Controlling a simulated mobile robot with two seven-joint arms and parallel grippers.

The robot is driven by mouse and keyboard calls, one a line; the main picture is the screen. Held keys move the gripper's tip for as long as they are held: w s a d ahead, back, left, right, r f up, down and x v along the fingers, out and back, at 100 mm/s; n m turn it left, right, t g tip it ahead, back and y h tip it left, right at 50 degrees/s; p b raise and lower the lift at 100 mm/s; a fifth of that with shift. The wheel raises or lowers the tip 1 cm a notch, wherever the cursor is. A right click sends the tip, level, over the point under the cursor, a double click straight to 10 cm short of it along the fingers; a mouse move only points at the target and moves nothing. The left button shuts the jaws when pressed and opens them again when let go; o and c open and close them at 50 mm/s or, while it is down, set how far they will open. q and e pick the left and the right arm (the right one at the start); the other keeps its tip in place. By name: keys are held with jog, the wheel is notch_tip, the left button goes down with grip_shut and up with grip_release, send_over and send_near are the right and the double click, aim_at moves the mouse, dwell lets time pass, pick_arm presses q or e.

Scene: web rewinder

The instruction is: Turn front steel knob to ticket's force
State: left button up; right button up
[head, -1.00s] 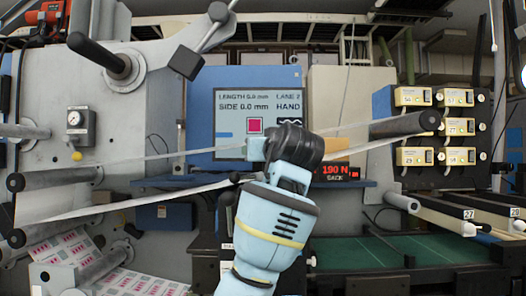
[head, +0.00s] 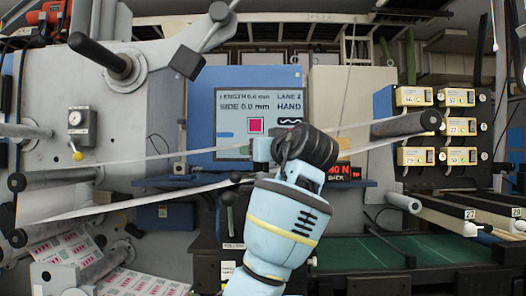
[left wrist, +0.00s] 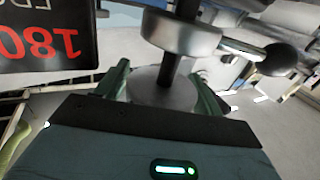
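In the left wrist view, a round steel knob (left wrist: 158,84) sits between the two dark green fingers of my left gripper (left wrist: 160,82). The fingers flank it closely; I cannot tell whether they press on it. Beyond it, a steel disc (left wrist: 180,34) sits on a black shaft. A black display (left wrist: 40,38) beside it shows a red 180, upside down. A red-digit display (head: 348,171) there is partly covered by the wrist. My right gripper is not in view. I cannot make out a ticket.
A screen (head: 259,122) stands behind the arm, reading LENGTH 0.0 mm, SIDE 0.0 mm, LANE 2, HAND. Pale web strips (head: 125,199) run left of my wrist. A black-ended lever (left wrist: 278,58) is close right of the disc. Labelled yellowish modules (head: 414,96) hang at right.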

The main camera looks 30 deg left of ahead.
pick_arm(q)
jog(key=shift+o, duration=1)
jog(key=v, duration=0.8)
jog(key=shift+f, duration=0.1)
